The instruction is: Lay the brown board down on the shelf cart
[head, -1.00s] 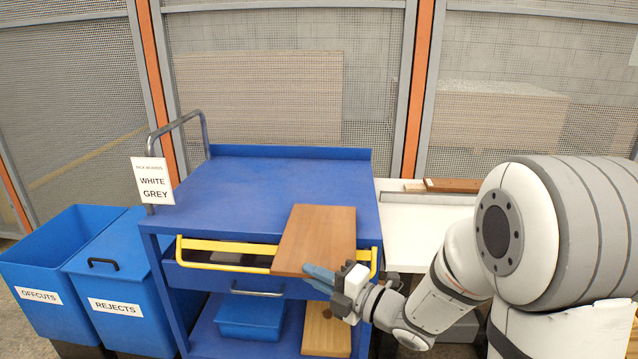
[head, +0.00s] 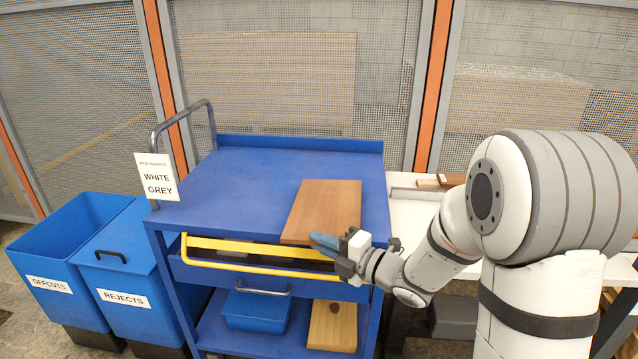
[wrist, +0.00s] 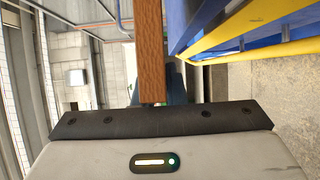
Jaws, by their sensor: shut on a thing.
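The brown board (head: 322,208) shows over the right front part of the shelf cart's blue top (head: 240,175), roughly flat. My gripper (head: 328,242) is shut on the board's near edge, just in front of the cart. In the wrist view the brown board (wrist: 151,50) shows edge-on between the blue fingers, with the cart's blue side (wrist: 195,22) to the right. I cannot tell whether the board's underside touches the cart top.
A yellow rail (head: 262,269) runs along the cart's front. A sign (head: 157,177) stands at its left. A lower shelf holds a blue bin (head: 257,311) and a lighter board (head: 333,326). Blue offcuts (head: 60,270) and rejects (head: 128,275) bins stand left. The cart top's left is clear.

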